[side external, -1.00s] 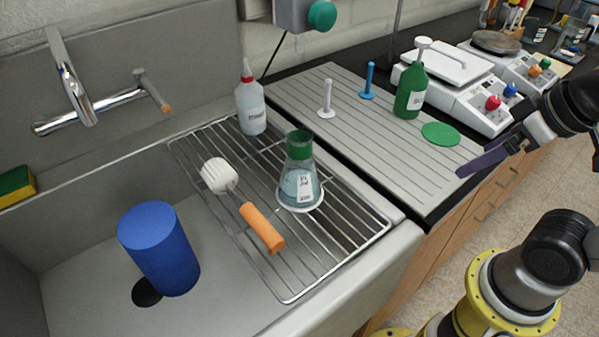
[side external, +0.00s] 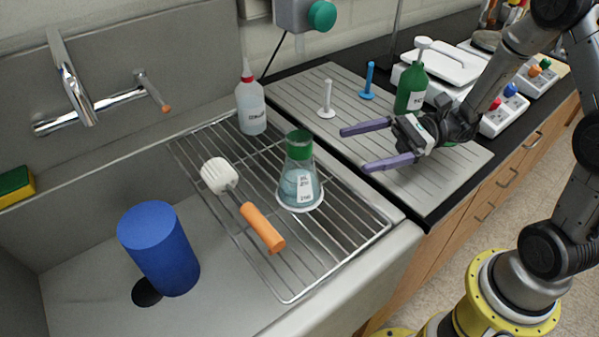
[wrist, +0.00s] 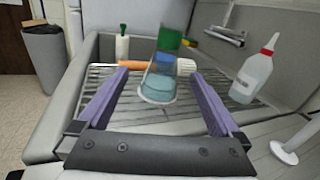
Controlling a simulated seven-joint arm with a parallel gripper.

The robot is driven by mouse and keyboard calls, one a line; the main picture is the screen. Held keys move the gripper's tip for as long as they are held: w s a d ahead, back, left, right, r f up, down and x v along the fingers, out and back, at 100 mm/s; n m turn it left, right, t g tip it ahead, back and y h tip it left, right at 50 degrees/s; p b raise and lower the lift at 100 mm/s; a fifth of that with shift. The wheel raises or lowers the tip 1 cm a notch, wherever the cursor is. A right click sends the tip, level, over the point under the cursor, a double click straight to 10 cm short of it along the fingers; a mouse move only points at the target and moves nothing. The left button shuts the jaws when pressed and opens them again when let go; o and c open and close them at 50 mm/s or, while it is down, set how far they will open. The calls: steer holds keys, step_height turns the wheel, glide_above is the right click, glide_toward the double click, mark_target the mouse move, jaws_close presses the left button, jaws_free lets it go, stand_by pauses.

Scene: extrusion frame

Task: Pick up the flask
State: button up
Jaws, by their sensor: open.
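The flask (side external: 299,178) is a clear conical vessel with a green cap, a white label and bluish liquid. It stands upright on a white ring on the wire rack (side external: 346,248) over the sink. My gripper (side external: 365,147) is open and empty, to the right of the flask and apart from it, its purple fingers pointing toward it. In the wrist view the flask (wrist: 158,88) shows ahead, between the two fingers of my gripper (wrist: 162,90) in the picture. Its label does not show clearly there.
White (side external: 327,100) and blue (side external: 368,82) pegs and a green bottle (side external: 411,88) stand on the drainboard. A blue cylinder (side external: 158,250) stands in the sink.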

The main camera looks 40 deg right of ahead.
mark_target(314, 166)
steer(key=shift+m+t, duration=0.5)
steer(key=shift+m, duration=0.4)
steer(key=f+x, duration=0.1)
steer(key=x, duration=0.3)
steer(key=f+x, duration=0.1)
steer(key=x, duration=0.7)
steer(key=shift+w+f, duration=0.3)
steer(key=shift+f, duration=0.1)
steer(key=shift+c, duration=0.2)
jaws_close()
steer(key=shift+r, duration=0.2)
